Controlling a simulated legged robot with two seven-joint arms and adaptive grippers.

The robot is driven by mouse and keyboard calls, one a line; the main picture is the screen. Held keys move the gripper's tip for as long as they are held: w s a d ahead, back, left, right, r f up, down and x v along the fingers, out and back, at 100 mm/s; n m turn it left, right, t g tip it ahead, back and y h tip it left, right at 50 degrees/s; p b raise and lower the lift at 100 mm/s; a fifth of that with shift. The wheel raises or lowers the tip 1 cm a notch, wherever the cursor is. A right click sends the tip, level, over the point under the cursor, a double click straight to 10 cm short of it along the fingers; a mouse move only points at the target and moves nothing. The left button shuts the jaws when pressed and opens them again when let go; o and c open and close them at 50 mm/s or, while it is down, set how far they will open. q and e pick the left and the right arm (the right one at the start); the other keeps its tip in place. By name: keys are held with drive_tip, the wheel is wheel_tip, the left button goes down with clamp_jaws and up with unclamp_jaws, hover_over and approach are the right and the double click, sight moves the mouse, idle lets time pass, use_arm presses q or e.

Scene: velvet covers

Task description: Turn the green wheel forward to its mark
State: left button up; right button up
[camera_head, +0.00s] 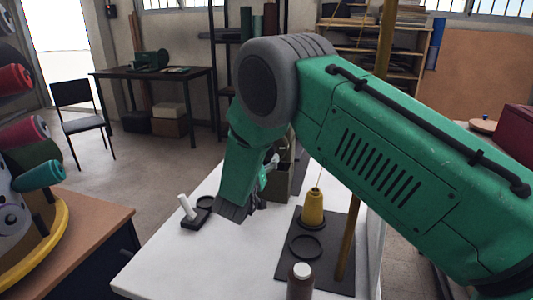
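I cannot make out the green wheel or its mark. A large green arm, which looks like my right arm, comes in from the right and bends down over the white table (160,265). It covers much of the table's middle. An olive-grey block (280,183), perhaps part of a machine, stands just behind these parts and is mostly hidden. My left gripper is not in view.
A yellow thread cone (313,207) and a black ring (305,246) are on a dark mat (328,275). A white-capped bottle (300,285) stands in front. A white peg (186,207) on a black base stands at left. Fabric rolls (25,131) crowd the left edge.

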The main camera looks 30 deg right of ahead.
drive_tip(key=shift+x, duration=2.8)
drive_tip(key=c, duration=1.1)
